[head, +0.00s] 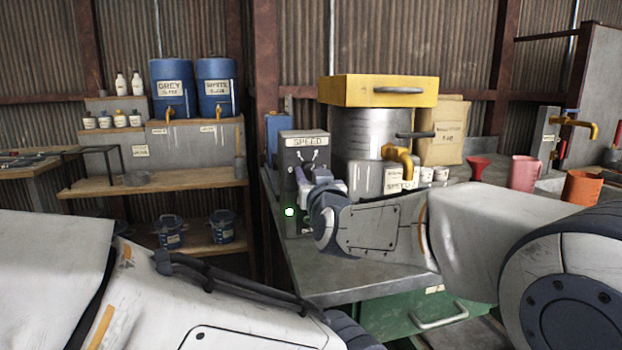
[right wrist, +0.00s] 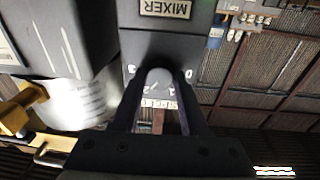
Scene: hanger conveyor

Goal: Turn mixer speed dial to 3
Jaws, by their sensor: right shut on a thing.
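The dark grey speed box (head: 290,160) with a SPEED label stands at the left end of the metal bench. In the right wrist view its panel (right wrist: 135,45) appears upside down, with a MIXER label and numbers around a round grey dial (right wrist: 158,76). My right gripper (right wrist: 159,84) is shut on the dial, one dark finger on each side. A pointer on the dial, and so its setting, cannot be made out. In the head view my right gripper (head: 308,183) is at the box's front and hides the dial. My left arm shows at lower left; its gripper is out of view.
A green light (head: 289,211) glows by the box's lower front. The metal drum (head: 365,130) with a yellow lid (head: 350,90) and a yellow tap (head: 400,158) stands right of it. Pink (head: 524,169) and orange (head: 582,186) jugs stand farther right. Shelves are at left.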

